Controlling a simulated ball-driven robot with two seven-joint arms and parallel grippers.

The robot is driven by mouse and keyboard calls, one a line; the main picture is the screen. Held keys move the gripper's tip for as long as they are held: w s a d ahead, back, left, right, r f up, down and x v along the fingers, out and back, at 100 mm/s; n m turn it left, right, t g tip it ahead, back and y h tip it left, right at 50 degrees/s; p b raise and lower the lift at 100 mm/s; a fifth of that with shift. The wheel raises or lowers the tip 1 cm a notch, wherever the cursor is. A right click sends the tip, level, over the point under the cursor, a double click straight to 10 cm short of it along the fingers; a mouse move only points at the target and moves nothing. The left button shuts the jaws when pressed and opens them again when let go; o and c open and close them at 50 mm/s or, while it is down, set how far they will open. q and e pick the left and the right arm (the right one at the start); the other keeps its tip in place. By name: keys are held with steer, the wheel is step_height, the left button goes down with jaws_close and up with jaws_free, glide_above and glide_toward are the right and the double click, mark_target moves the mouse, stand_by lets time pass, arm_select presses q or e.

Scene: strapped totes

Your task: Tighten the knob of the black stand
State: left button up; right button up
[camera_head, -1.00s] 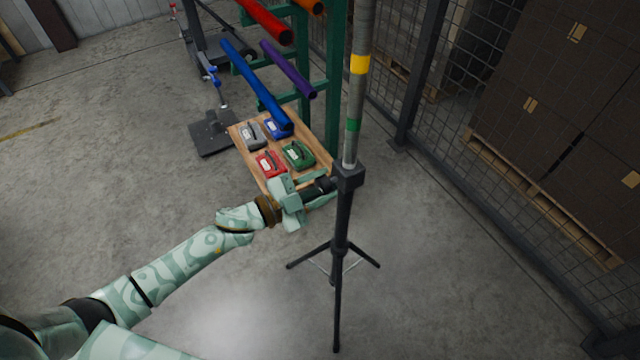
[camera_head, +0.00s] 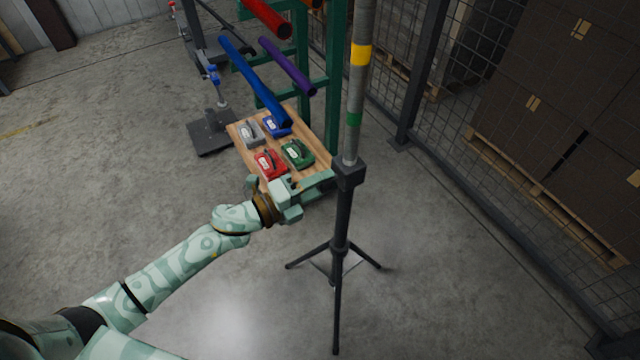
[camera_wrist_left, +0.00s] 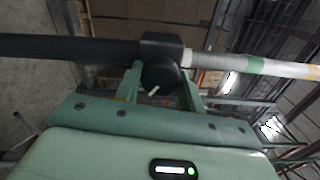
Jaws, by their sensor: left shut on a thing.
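The black stand (camera_head: 342,215) stands upright on tripod legs in the head view, holding a grey pole (camera_head: 355,95) with yellow and green bands. In the left wrist view the stand's dark tube (camera_wrist_left: 60,47) lies across the picture. Its round black knob (camera_wrist_left: 160,75), with a white mark, sits at the collar (camera_wrist_left: 161,42). My left gripper (camera_head: 325,183) reaches the collar from the left; in the wrist view its fingers (camera_wrist_left: 161,84) are on both sides of the knob, shut on it. In the head view the gripper hides the knob. My right gripper is not in view.
Behind the gripper, a wooden board (camera_head: 243,158) carries grey, blue, red and green cases. A green rack (camera_head: 334,90) holds coloured tubes, the blue one (camera_head: 255,85) jutting forward. A mesh fence (camera_head: 500,170) runs along the right. The floor around the tripod is clear.

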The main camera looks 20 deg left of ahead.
arm_select(q)
steer(key=m, duration=0.1)
steer(key=m+b, duration=0.1)
steer(key=m, duration=0.1)
steer(key=m+b, duration=0.1)
steer(key=m, duration=0.1)
steer(key=shift+f, duration=0.35)
steer(key=shift+m+b, duration=0.85)
steer(key=shift+m, duration=1.55)
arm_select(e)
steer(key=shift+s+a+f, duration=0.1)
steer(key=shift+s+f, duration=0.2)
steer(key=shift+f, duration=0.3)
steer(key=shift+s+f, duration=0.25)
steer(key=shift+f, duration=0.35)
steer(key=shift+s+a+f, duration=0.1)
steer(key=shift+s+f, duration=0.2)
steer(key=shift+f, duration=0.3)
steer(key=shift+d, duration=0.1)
arm_select(q)
steer(key=o, duration=0.8)
steer(key=shift+o, duration=0.9)
steer(key=shift+r, duration=0.15)
steer(key=shift+a, duration=0.1)
